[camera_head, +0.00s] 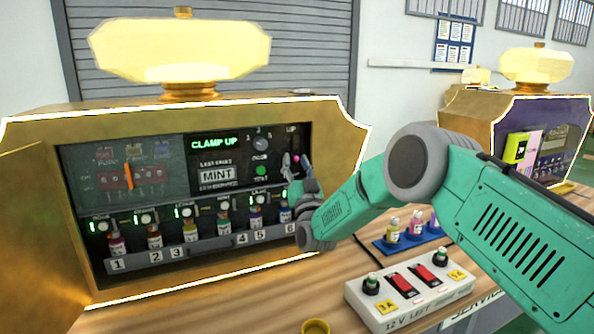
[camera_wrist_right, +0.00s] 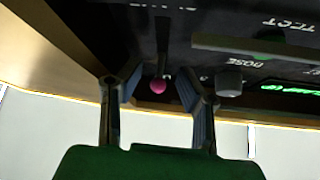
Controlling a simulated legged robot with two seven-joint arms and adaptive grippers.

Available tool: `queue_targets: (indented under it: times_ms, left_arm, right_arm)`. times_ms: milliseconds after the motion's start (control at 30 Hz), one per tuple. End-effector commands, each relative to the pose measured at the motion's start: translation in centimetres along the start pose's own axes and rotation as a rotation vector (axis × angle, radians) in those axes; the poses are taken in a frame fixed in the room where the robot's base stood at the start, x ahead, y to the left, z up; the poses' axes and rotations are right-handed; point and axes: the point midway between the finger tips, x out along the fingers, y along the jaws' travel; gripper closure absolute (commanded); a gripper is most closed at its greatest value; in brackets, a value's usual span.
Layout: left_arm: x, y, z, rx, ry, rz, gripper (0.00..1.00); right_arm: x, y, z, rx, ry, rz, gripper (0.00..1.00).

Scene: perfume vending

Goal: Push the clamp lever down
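The clamp lever is a pink ball knob (camera_wrist_right: 157,86) on a dark slot in the machine's black front panel. In the head view the knob (camera_head: 295,158) shows at the panel's right side, below the lettering "UP". My right gripper (camera_head: 297,172) is at the panel by the knob. In the right wrist view its two fingers (camera_wrist_right: 163,84) stand apart, one on each side of the knob, with gaps visible; contact cannot be told. The green display (camera_head: 214,143) reads "CLAMP UP". My left gripper is not in view.
The gold-framed machine (camera_head: 40,195) holds several small bottles in numbered slots (camera_head: 190,252). A dial (camera_head: 260,143) sits left of the lever. A white switch box (camera_head: 410,290) and a blue tray (camera_head: 380,243) with bottles stand on the wooden table. A second machine (camera_head: 530,140) stands at right.

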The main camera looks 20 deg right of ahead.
Motion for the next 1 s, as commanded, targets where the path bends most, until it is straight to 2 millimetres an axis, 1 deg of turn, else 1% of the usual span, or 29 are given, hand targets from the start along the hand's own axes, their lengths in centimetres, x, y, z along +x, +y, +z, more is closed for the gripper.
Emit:
queue_targets:
  times_ms: [67, 167, 400, 500, 600, 767, 1000]
  left_arm:
    - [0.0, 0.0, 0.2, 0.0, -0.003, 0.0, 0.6]
    - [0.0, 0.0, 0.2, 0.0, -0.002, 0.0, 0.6]
    - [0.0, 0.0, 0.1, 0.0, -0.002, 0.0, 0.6]
    - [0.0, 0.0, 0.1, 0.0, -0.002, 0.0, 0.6]
    - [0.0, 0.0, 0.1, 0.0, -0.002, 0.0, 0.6]
    - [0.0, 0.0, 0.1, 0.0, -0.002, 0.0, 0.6]
    - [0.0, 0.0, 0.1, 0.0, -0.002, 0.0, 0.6]
  right_arm:
    - [-0.6, 0.0, 0.1, 0.0, -0.002, 0.0, 0.68]
    - [-2.0, 0.0, 0.1, 0.0, -0.004, 0.001, 0.68]
    - [-7.2, 0.1, 0.2, 0.0, -0.006, 0.001, 0.68]
    - [-9.1, 0.1, 0.3, 0.0, -0.007, 0.001, 0.68]
    - [-10.6, 0.1, 0.3, 0.0, -0.006, 0.0, 0.68]
    - [-11.8, 0.1, 0.3, -0.001, -0.005, 0.0, 0.68]
    - [-12.1, 0.1, 0.2, -0.001, -0.003, 0.0, 0.68]
